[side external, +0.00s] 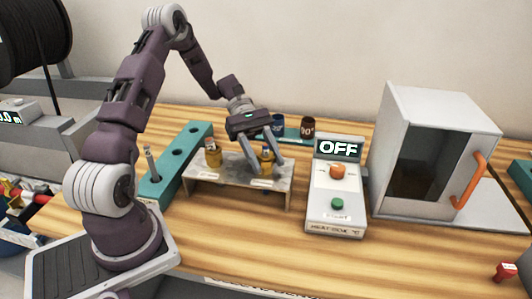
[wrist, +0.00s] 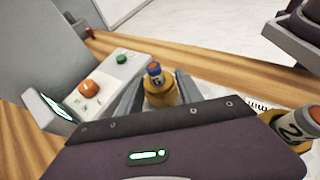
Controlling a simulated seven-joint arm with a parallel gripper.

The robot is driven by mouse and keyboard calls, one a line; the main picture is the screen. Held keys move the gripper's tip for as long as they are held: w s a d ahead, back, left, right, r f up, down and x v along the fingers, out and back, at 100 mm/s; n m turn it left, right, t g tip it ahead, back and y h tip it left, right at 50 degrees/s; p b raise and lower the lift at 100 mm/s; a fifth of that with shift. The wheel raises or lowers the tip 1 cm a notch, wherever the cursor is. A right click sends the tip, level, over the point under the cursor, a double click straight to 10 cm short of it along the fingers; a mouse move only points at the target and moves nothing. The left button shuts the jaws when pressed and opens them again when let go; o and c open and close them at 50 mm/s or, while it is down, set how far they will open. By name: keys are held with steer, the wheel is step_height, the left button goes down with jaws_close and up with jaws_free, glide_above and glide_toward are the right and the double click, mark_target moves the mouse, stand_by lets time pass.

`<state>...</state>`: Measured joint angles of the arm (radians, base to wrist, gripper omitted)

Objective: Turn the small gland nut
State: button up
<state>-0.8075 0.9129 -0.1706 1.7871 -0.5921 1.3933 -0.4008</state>
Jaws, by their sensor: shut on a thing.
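Two brass gland nuts sit on a low grey metal stand (side external: 238,184). My gripper (side external: 265,166) points down at the right-hand nut (side external: 265,156), with one finger on each side, shut on it. The wrist view shows this brass nut (wrist: 161,96) between the fingers, with a blue-and-white banded, orange-topped piece (wrist: 154,72) rising from its middle. The left-hand nut (side external: 213,157) stands apart from the gripper; in the wrist view, a brass nut (wrist: 285,152) has a piece marked 2 in it. I cannot tell from size which nut is the small one.
A heat box control (side external: 336,190) reading OFF, with orange and green knobs, stands close right of the stand. A white cabinet (side external: 432,150) with an orange handle is farther right. A teal rack (side external: 178,160) stands left. Dark cups (side external: 307,126) are behind.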

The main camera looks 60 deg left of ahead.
steer(key=shift+n+t, duration=1.1)
steer(key=shift+t, duration=0.1)
steer(key=shift+n+t, duration=1.1)
steer(key=shift+t, duration=0.2)
